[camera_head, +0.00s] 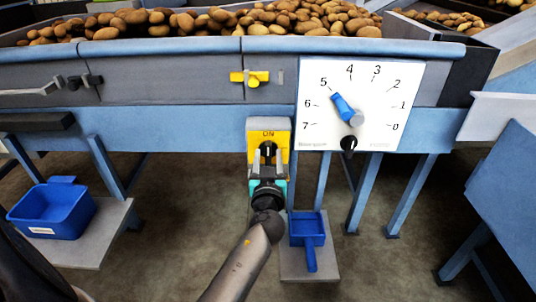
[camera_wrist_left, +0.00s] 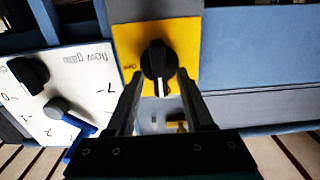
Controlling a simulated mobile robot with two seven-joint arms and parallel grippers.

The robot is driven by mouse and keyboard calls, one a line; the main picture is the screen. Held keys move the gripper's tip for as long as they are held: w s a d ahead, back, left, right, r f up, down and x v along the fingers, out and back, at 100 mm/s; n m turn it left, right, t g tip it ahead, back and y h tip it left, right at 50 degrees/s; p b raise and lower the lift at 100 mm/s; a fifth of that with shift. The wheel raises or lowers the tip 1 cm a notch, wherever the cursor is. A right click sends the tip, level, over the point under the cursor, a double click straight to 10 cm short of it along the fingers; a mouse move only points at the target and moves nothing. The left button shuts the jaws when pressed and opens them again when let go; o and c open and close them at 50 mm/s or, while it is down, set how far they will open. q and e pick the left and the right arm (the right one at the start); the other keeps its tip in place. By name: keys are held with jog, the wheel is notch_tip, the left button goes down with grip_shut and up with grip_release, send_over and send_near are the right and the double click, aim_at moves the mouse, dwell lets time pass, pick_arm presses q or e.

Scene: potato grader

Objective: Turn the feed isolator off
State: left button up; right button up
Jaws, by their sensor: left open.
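The feed isolator is a black rotary knob (camera_head: 268,150) on a yellow plate (camera_head: 284,137) marked ON at its top, on the front of the grader. The knob's handle stands about upright, in line with ON. In the left wrist view, which is turned over, the knob (camera_wrist_left: 158,62) shows with a pale mark at its lower end. My left gripper (camera_head: 267,155) is in front of the plate, fingers open, one on each side of the knob. In the wrist view the gripper (camera_wrist_left: 160,76) shows gaps beside the knob. My right gripper is not in view.
A white dial panel (camera_head: 325,78) with a blue pointer (camera_head: 345,108) and a small black knob (camera_head: 348,144) is close on the right. A yellow latch (camera_head: 250,77) is above. A blue scoop (camera_head: 307,232) and a blue bin (camera_head: 55,210) sit low.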

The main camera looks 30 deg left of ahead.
pick_arm(q)
grip_shut()
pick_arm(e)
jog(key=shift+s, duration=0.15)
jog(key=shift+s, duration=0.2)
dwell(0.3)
